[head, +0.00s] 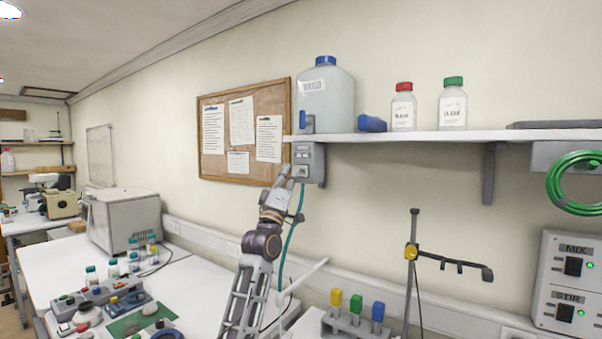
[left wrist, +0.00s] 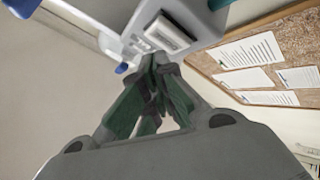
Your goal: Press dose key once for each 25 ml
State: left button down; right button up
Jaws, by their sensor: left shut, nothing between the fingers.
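The grey dosing box (head: 309,162) hangs under the left end of the wall shelf, with small pale panels or keys on its front. In the left wrist view, a white rectangular key (left wrist: 168,35) shows on the grey box (left wrist: 200,20). My left gripper (head: 286,172) is raised at the box's left side. In the left wrist view, its closed, empty fingertips (left wrist: 158,60) are just below the white key; I cannot tell whether they touch. The white water container (head: 328,98) with a blue cap stands on the shelf above. My right gripper is out of view.
The shelf (head: 430,136) holds bottles with a red cap (head: 403,108) and a green cap (head: 453,104). A teal hose (head: 291,235) hangs beside my left arm. A stand (head: 412,255) and a rack with coloured tops (head: 352,322) are at lower right.

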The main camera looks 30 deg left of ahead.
pick_arm(q)
jog(key=shift+s, duration=0.15)
jog(key=shift+s+a, duration=0.2)
jog(key=shift+s, duration=2.2)
